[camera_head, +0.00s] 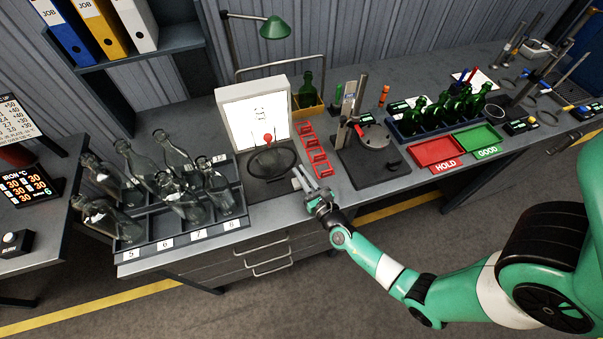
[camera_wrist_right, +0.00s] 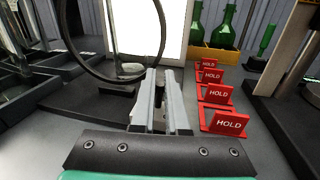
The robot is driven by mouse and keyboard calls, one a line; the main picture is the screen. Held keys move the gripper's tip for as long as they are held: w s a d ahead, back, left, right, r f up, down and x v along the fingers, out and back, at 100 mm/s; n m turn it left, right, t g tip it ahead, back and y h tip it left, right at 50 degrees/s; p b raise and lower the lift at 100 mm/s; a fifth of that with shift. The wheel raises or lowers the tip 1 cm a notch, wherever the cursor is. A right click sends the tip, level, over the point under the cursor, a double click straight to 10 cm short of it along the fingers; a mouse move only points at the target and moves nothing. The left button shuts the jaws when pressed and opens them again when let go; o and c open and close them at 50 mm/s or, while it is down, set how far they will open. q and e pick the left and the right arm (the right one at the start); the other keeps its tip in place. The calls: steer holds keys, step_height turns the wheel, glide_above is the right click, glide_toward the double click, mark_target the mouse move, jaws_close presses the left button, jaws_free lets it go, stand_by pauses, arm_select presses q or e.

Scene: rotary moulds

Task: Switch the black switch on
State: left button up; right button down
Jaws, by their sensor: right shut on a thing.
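My right gripper (camera_head: 302,179) reaches in from the lower right to the front edge of the bench, beside the right side of the dark viewing-stand base (camera_head: 258,188). It also shows in the wrist view (camera_wrist_right: 164,76), its two grey fingers close together at the tips. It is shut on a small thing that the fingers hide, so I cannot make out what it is. I cannot clearly pick out the black switch; the fingers may cover it. A white lit panel (camera_head: 238,118) stands at the back of the base, with a dark ring (camera_head: 291,157) in front. My left gripper is not in view.
Red HOLD markers (camera_wrist_right: 230,123) stand in a row just right of my fingers. A dark gauge stand (camera_head: 365,170) is further right. A rack of clear bottles (camera_head: 190,240) is on the left. Red (camera_head: 436,150) and green (camera_head: 478,138) trays lie to the right.

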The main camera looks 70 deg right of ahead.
steer(key=shift+f+b, duration=0.15)
steer(key=shift+b, duration=0.2)
steer(key=m+b, duration=0.1)
steer(key=b, duration=0.1)
steer(key=m+b, duration=0.1)
steer(key=b, duration=0.1)
steer(key=shift+s+d+f+m, duration=0.25)
steer(key=shift+s+f+m, duration=0.05)
steer(key=shift+r+b, duration=0.1)
steer(key=shift+b, duration=0.25)
steer(key=shift+r+m, duration=0.25)
steer(key=shift+m, duration=0.15)
steer(key=c, duration=0.9)
jaws_free()
steer(key=shift+c, duration=0.2)
